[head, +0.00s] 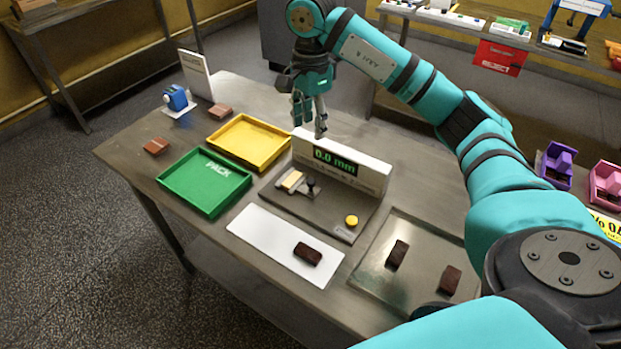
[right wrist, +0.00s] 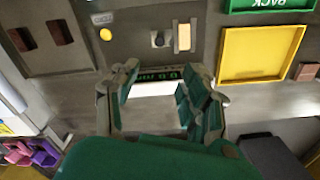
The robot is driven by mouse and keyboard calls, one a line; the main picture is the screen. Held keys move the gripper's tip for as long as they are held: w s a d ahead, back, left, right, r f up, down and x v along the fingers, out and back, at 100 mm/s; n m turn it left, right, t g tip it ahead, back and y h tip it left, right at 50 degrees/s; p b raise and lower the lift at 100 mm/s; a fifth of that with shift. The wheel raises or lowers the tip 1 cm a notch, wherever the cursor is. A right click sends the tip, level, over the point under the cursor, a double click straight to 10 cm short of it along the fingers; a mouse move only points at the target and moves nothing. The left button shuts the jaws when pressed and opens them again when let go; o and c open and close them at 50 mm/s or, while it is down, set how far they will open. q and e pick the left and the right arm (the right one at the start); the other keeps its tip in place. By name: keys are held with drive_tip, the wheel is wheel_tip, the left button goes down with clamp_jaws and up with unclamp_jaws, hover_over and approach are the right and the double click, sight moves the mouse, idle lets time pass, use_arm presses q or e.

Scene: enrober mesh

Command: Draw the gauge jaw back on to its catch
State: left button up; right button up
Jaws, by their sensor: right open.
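The gauge is a dark grey base plate (head: 325,215) with a white display housing (head: 372,179) behind it, reading 0.0 mm. On the plate, a small dark upright knob (head: 311,184), apparently on the gauge jaw, stands just right of a cream block (head: 292,181). The right wrist view also shows the knob (right wrist: 158,39) and the cream block (right wrist: 183,37). I cannot make out the catch. My right gripper (head: 309,125) points down above and behind the display housing, apart from the knob. Its fingers (right wrist: 158,88) are spread and empty. My left gripper is out of view.
A yellow button (head: 351,221) sits on the plate. A white mat (head: 266,241) with a dark bar (head: 307,253) lies in front. A metal tray (head: 425,251) with two dark bars is at right. Yellow (head: 248,120) and green (head: 170,180) trays are at left.

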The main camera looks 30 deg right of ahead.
sight(311, 180)
wheel_tip(311, 180, down, 16)
drive_tip(key=p, duration=0.3)
drive_tip(key=shift+r+p, duration=0.25)
drive_tip(key=shift+p, duration=0.05)
drive_tip(key=shift+f, duration=0.75)
drive_tip(key=shift+c, duration=0.3)
clamp_jaws()
